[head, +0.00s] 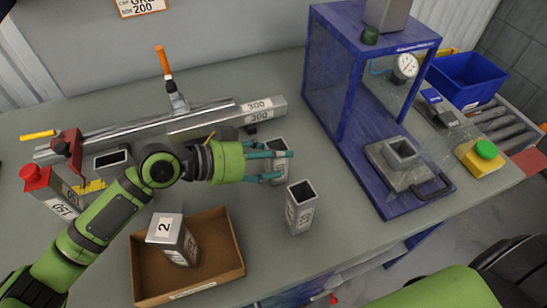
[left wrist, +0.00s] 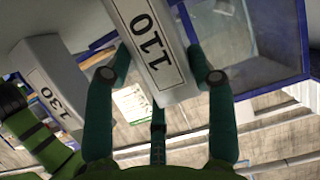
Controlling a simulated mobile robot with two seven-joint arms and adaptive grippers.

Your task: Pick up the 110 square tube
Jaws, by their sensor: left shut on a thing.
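The 110 square tube (left wrist: 150,45) is grey metal with a white "110" label and fills the top middle of the left wrist view. In the head view the 110 tube (head: 279,148) stands upright, partly hidden by the fingers. My left gripper (head: 270,164) is shut on it; in the left wrist view teal fingers (left wrist: 163,80) flank it on both sides. I cannot tell whether its base touches the table. The 130 tube (left wrist: 45,80) is beside it, and a similar open-topped tube (head: 300,208) stands just in front in the head view. My right gripper is not in view.
A cardboard box (head: 238,262) holds a tube labelled 2 (head: 173,240). Long bars marked 300 (head: 262,109) lie behind my gripper, near a red clamp (head: 68,150). A blue-framed enclosure (head: 345,110) with a gauge (head: 405,67) stands at right. A red-capped tube (head: 40,185) is at left.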

